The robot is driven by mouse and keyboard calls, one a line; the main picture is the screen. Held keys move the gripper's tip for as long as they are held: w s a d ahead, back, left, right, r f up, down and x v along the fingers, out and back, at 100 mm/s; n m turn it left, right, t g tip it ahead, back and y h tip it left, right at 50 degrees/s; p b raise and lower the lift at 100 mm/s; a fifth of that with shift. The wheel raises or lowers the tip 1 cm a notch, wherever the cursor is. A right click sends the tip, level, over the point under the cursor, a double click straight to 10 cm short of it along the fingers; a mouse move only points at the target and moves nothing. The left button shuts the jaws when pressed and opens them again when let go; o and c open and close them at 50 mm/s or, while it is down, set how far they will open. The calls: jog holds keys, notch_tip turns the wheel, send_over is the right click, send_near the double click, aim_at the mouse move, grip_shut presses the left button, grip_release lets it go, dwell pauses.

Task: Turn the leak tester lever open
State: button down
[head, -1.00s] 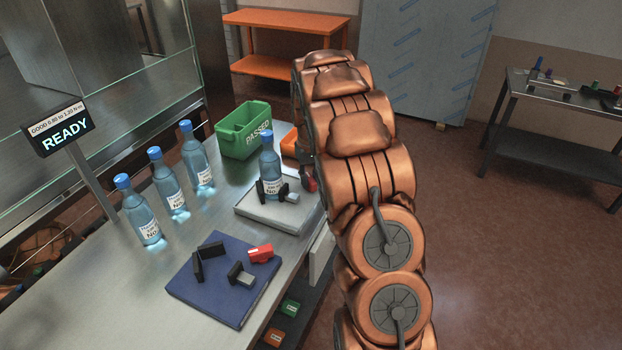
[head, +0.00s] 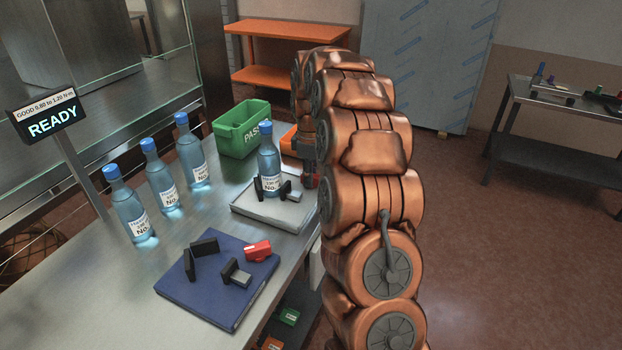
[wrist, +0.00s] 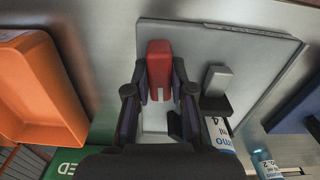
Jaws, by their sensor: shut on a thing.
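The leak tester looks to be the pale grey plate (head: 250,213) on the bench, with a blue-capped bottle (head: 269,170) standing between its black jaws. Its red lever (wrist: 159,62) lies at the plate's edge, and only a bit of red (head: 311,181) shows beside my arm in the head view. My gripper (wrist: 160,92) is shut on the red lever, one finger on each side. My arm hides most of the gripper in the head view. Which way the lever is turned is hard to tell.
A blue base (head: 210,290) with black jaws and its own red lever (head: 257,250) lies nearer on the bench. Several bottles stand at the left, by a READY sign (head: 48,118). A green PASSED bin (head: 238,135) and an orange bin (wrist: 38,85) are close to my gripper.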

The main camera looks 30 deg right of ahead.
jog(key=n, duration=0.3)
jog(key=shift+d+n, duration=0.1)
jog(key=shift+n, duration=0.2)
jog(key=shift+r+n, duration=0.1)
jog(key=shift+n, duration=1.8)
jog(key=shift+d, duration=0.1)
jog(key=c, duration=1.2)
grip_release()
jog(key=shift+d, duration=0.1)
jog(key=shift+o, duration=1)
jog(key=shift+a, duration=0.2)
notch_tip(320, 180, up, 12)
